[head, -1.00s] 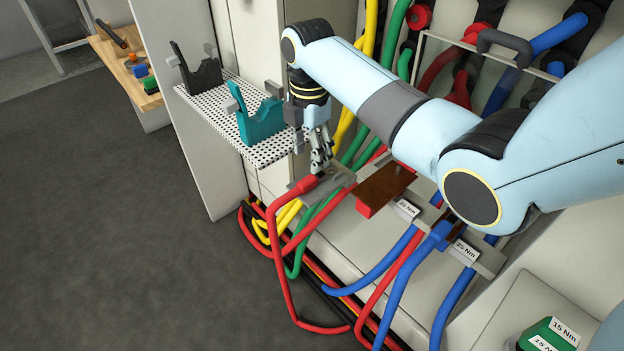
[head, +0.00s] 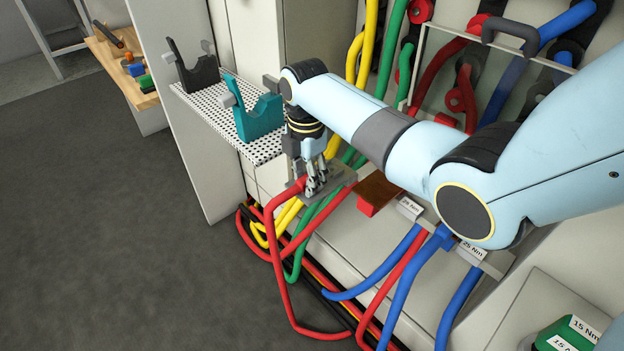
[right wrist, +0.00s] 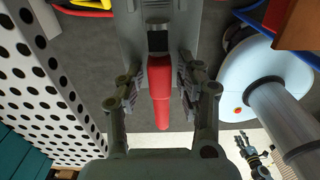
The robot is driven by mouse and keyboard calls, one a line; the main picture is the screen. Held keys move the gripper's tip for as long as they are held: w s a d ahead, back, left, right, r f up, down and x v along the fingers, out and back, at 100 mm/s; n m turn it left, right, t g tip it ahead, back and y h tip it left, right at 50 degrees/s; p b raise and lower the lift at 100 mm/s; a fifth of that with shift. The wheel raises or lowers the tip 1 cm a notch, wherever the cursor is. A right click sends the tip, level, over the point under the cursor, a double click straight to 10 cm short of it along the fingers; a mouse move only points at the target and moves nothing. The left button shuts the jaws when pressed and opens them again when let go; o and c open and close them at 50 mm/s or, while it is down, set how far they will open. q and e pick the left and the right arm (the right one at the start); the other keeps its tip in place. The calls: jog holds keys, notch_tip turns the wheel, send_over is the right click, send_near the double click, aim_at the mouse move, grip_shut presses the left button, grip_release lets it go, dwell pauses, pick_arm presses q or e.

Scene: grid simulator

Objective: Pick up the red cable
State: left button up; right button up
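The red cable (head: 279,280) rises in a loop from the floor to a grey bracket (head: 338,181) at the cabinet front. My right gripper (head: 317,188) points down at its upper end. In the right wrist view, the red cable end (right wrist: 161,92) lies between the two finger pads of my right gripper (right wrist: 161,85). A narrow gap shows on each side, so the fingers look open around it. What looks like my left gripper (right wrist: 254,158) shows small at the lower right of that view; its finger state is unclear. It is not in the head view.
A perforated white shelf (head: 262,150) with a teal holder (head: 254,112) and a black holder (head: 193,72) is close left of my right gripper. Blue cables (head: 408,285) and a brown-topped block (head: 376,190) are to the right. Open floor (head: 110,240) lies left.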

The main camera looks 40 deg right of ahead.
grip_shut()
jog(key=shift+r, duration=0.1)
jog(key=shift+r, duration=0.35)
notch_tip(320, 180, up, 4)
jog(key=shift+f+p, duration=0.1)
jog(key=shift+p, duration=0.9)
jog(key=s+d+r+p, duration=0.1)
jog(key=s+d+r, duration=0.1)
jog(key=s, duration=0.1)
jog(key=s+d+r+p, duration=0.1)
jog(key=s+d+r, duration=0.1)
jog(key=s, duration=0.1)
jog(key=s+d+r+p, duration=0.2)
jog(key=s, duration=0.2)
jog(key=shift+r, duration=0.2)
jog(key=shift+n, duration=0.4)
